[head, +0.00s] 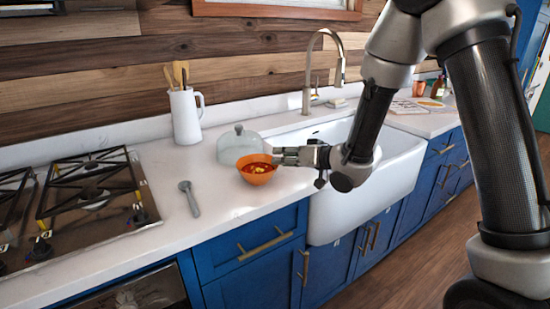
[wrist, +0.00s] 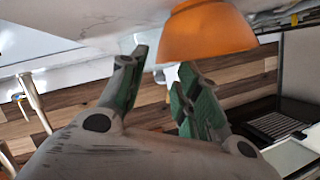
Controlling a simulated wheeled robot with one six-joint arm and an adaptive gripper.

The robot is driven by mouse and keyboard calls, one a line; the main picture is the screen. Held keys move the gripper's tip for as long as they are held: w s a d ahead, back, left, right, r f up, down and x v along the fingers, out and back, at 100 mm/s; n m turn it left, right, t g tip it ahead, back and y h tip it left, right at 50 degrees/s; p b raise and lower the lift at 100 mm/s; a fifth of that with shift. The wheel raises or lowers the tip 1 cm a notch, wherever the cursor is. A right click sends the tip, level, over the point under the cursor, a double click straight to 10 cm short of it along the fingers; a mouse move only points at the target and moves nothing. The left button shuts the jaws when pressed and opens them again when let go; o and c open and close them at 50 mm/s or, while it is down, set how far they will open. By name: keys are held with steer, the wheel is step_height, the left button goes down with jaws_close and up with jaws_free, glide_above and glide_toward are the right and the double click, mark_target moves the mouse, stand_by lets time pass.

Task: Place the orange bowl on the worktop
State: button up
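In the wrist view, which shows the scene upside down, the bowl (wrist: 207,36) is just past the fingertips. The two green-padded fingers of my gripper (wrist: 158,65) are apart, with a clear gap between them. I cannot tell if a finger touches the rim.
A glass dome (head: 238,143) stands right behind the bowl. A grey spoon (head: 190,198) lies to its left, near the gas hob (head: 82,205). A white jug with utensils (head: 186,117) is farther back. The sink (head: 398,165) and tap (head: 340,68) are to the right.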

steer(key=shift+v, duration=1)
steer(key=s+d+r+m+h, duration=0.15)
steer(key=d+r+h, duration=0.3)
steer(key=d, duration=0.65)
steer(key=s+d+r+m+h, duration=0.1)
steer(key=s+d+r+h, duration=0.3)
steer(key=d, duration=0.7)
steer(key=s+d+r+g, duration=0.1)
steer(key=s+d, duration=0.2)
steer(key=s, duration=0.5)
steer(key=s+d+r+m+g+h, duration=0.1)
steer(key=s+d+g, duration=0.1)
steer(key=s, duration=0.6)
steer(key=s+d+r+g+h, duration=0.1)
steer(key=s+d, duration=0.3)
steer(key=s, duration=0.4)
steer(key=shift+s+d+r+m+g, duration=0.25)
steer(key=shift+s+m+g, duration=0.15)
steer(key=shift+g, duration=0.1)
